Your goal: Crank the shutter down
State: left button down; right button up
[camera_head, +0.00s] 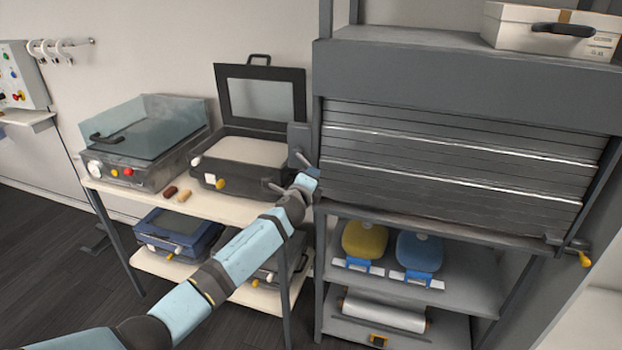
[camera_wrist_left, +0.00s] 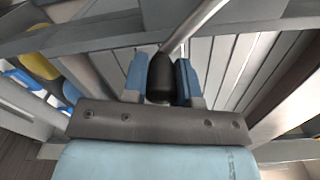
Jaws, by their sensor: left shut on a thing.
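The grey slatted shutter (camera_head: 450,165) hangs in the upper part of the tall grey cabinet, its bottom edge just above the open shelves. A dark crank box (camera_head: 298,138) with a thin metal crank arm (camera_head: 302,159) is at the cabinet's left side. My left gripper (camera_head: 307,179) is at this crank. In the left wrist view, its blue fingers (camera_wrist_left: 161,80) are shut on the black crank handle (camera_wrist_left: 161,74), at the end of a metal rod (camera_wrist_left: 192,24). In the head view the gripper hides the handle. My right gripper is not in view.
A bench (camera_head: 115,192) with an open dark case (camera_head: 250,150) and a glass-lidded machine (camera_head: 140,150) stands close on the left. Yellow (camera_head: 365,240) and blue (camera_head: 419,251) items sit on the shelf below the shutter. A yellow-ended handle (camera_head: 585,259) sticks out at the cabinet's lower right.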

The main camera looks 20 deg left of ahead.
pick_arm(q)
jog(key=c, duration=0.9)
grip_release()
jog(key=s, duration=1.3)
jog(key=shift+s+a+r, duration=0.2)
jog(key=shift+s, duration=0.2)
